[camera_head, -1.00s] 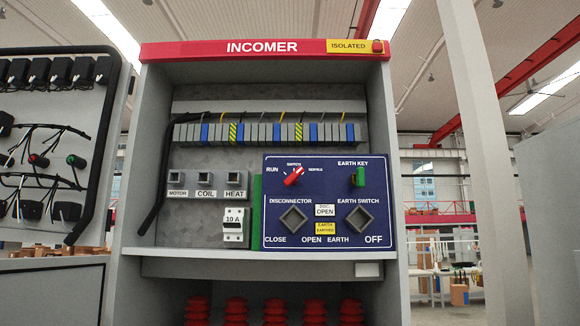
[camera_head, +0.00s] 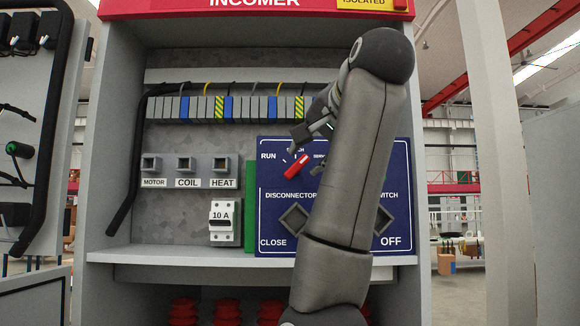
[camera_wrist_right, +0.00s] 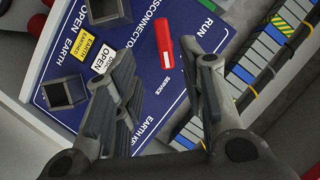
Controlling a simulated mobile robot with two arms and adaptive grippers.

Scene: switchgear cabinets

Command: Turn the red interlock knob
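The red interlock knob (camera_head: 296,166) sits on the upper left of the blue control panel (camera_head: 276,222), under the RUN, SWITCH and SERVICE labels. It is tilted, with its upper end toward the right. My right gripper (camera_head: 311,150) is open in front of the knob, with the arm rising from below. In the right wrist view, the red knob (camera_wrist_right: 164,52) shows beyond and between the spread fingers of the gripper (camera_wrist_right: 166,70). I see no clear contact between fingers and knob. My left gripper is not in view.
Two dark square sockets are on the panel; the disconnector socket (camera_head: 294,220) is partly beside my arm. My arm hides the earth key and labels. A white 10 A breaker (camera_head: 224,222) and a green strip (camera_head: 250,205) stand left of the panel. A terminal row (camera_head: 235,108) runs above.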

